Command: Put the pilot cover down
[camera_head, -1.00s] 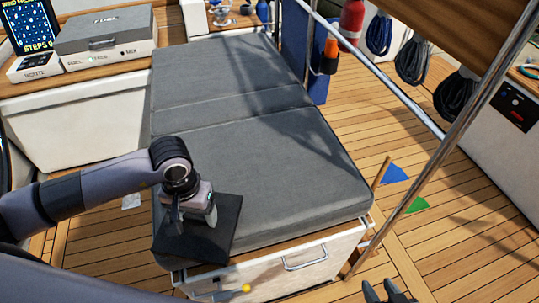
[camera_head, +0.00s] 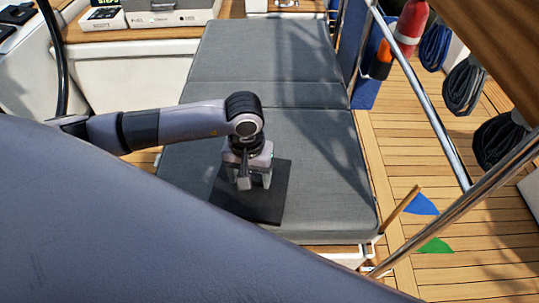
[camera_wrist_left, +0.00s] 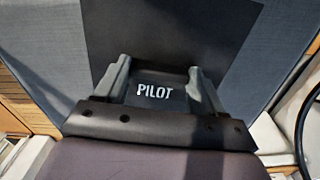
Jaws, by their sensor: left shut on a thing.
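The pilot cover is a flat dark square (camera_head: 266,203) over the near part of the grey cushioned seat in the head view. In the left wrist view the white word PILOT (camera_wrist_left: 155,91) shows on a dark face between the fingers. My left gripper (camera_head: 254,180) points down at the cover and is shut on it; it also shows in the left wrist view (camera_wrist_left: 160,82). I cannot tell whether the cover touches the cushion. My right gripper is not in the head view.
The grey cushion (camera_head: 262,75) is bare beyond the cover. A steel rail (camera_head: 425,100) runs along its right side. Blue (camera_head: 421,205) and green (camera_head: 436,245) flags stand by the front right corner. A red bottle (camera_head: 410,28) hangs at the back right.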

